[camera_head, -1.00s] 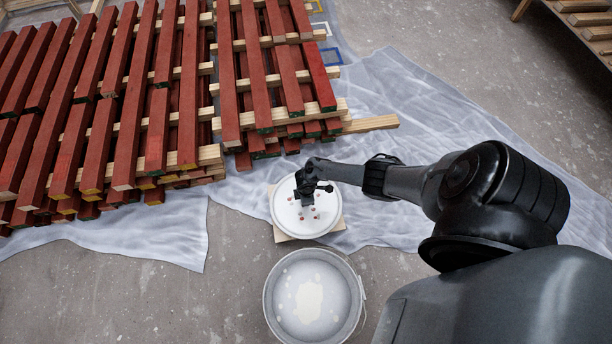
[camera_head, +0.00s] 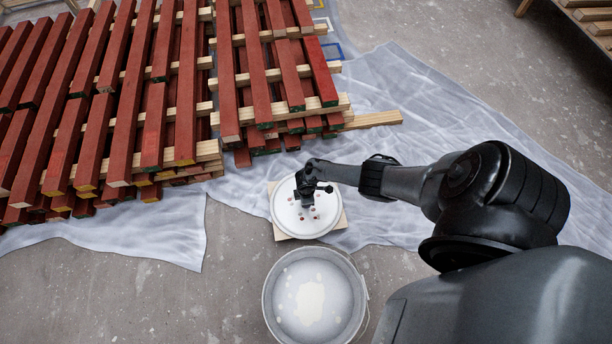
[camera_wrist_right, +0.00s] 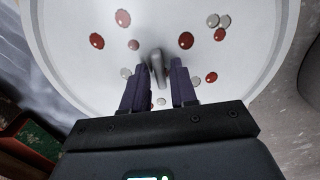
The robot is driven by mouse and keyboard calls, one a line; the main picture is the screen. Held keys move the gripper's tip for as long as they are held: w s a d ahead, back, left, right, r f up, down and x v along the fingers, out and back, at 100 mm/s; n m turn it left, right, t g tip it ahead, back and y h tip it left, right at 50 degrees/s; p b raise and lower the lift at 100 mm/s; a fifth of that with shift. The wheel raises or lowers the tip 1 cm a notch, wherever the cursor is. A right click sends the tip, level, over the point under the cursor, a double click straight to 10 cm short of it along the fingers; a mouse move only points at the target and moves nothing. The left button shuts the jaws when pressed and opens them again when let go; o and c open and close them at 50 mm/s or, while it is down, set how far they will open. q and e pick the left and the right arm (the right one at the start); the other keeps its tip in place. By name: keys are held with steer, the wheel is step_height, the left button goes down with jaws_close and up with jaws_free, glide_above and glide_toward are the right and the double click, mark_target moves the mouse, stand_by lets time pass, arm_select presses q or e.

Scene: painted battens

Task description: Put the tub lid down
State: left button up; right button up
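The tub lid (camera_head: 285,213) is a round white disc with red and grey paint spots. In the head view it lies flat over a pale wooden board (camera_head: 338,222); I cannot tell whether it touches the board. My right gripper (camera_head: 307,205) is over the lid. The open tub (camera_head: 311,300), with whitish paint inside, stands just in front of the lid. My left gripper is not in view.
A stack of red-painted battens (camera_head: 150,100) fills the upper left, with a timber end (camera_head: 375,119) sticking out behind the lid. A pale crumpled sheet (camera_head: 430,125) covers the floor around. A wooden rack (camera_head: 580,20) is at the upper right.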

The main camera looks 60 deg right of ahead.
steer(key=shift+o, duration=0.6)
steer(key=shift+s, duration=0.1)
steer(key=shift+r, duration=0.15)
step_height(320, 180, up, 12)
steer(key=p, duration=1)
steer(key=w+a+r+t, duration=0.1)
steer(key=a+r, duration=0.5)
steer(key=a, duration=0.2)
steer(key=a+r+t, duration=0.1)
steer(key=a+r, duration=0.4)
steer(key=a, duration=0.4)
steer(key=s+a+r+m, duration=0.1)
steer(key=s+r, duration=0.3)
steer(key=r, duration=0.7)
steer(key=s+a+r+m+t, duration=0.1)
steer(key=s+r+m, duration=0.3)
steer(key=r, duration=0.8)
steer(key=shift+s+a+r+t, duration=0.15)
steer(key=shift+s+r+t, duration=0.05)
steer(key=shift+r+t, duration=0.1)
